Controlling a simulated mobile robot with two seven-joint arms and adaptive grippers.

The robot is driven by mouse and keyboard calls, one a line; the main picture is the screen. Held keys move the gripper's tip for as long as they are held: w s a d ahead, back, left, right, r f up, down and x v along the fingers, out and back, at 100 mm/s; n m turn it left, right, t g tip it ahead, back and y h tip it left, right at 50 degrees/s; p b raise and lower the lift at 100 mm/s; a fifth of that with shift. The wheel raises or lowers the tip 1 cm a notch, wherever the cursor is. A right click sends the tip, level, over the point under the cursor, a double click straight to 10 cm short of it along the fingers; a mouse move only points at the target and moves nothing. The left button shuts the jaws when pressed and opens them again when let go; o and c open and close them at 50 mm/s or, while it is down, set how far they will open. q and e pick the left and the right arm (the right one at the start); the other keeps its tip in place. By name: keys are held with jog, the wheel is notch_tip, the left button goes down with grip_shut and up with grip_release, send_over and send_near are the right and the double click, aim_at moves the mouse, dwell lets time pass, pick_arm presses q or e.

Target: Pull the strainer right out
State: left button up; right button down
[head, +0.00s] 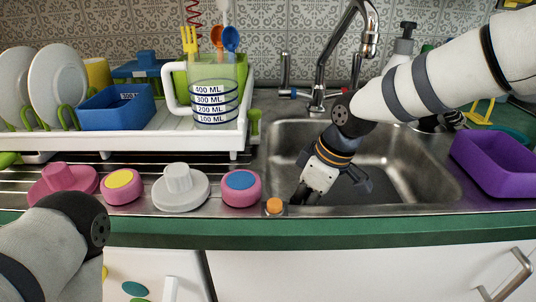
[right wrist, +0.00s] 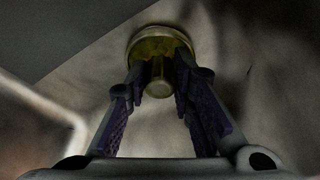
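The strainer (right wrist: 151,40) shows in the right wrist view as a round, dull yellowish metal piece with a rim and a short central knob (right wrist: 158,89). It sits at the sink floor. My right gripper (right wrist: 160,72) reaches down to it, with one dark ridged finger on each side of the knob. A narrow gap shows between the knob and each finger, so the gripper looks open around it. In the head view my right gripper (head: 306,194) is low in the sink (head: 400,165) near its front left; the strainer is hidden there. My left gripper is out of view.
A tap (head: 322,75) stands behind the sink. A purple tub (head: 495,165) is at its right. Pink and white pieces line the drainboard, before a rack (head: 130,143) with plates and a measuring jug (head: 213,95).

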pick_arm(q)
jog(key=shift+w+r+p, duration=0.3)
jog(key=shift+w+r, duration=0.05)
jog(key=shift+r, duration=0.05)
pick_arm(e)
jog(key=shift+r, duration=0.85)
jog(key=shift+r+p, duration=0.65)
jog(key=shift+r, duration=1.4)
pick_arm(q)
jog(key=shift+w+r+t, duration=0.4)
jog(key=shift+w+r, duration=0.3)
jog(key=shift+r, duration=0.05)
pick_arm(e)
jog(key=shift+f, duration=0.1)
